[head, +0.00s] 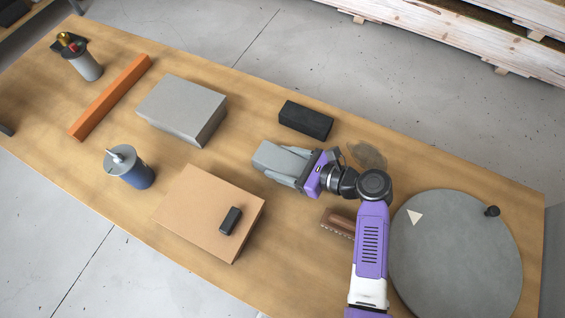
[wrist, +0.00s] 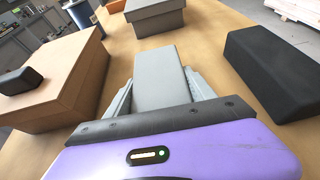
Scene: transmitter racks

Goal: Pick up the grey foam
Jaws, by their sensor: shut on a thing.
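The grey foam (head: 272,156) is a small light-grey block near the middle of the wooden table. My gripper (head: 288,165) is shut on it, with a finger along each long side. In the wrist view the foam (wrist: 160,78) sticks out ahead between the two grey fingers of my gripper (wrist: 163,95). Its near end is hidden by the gripper body. I cannot tell whether the foam touches the table.
A black block (head: 305,120) lies just behind my gripper. A grey box (head: 182,108) and a cardboard box (head: 205,215) with a small black item (head: 230,220) stand to the left. A round grey disc (head: 455,250) is at right. Bare wood (head: 235,145) shows between the boxes.

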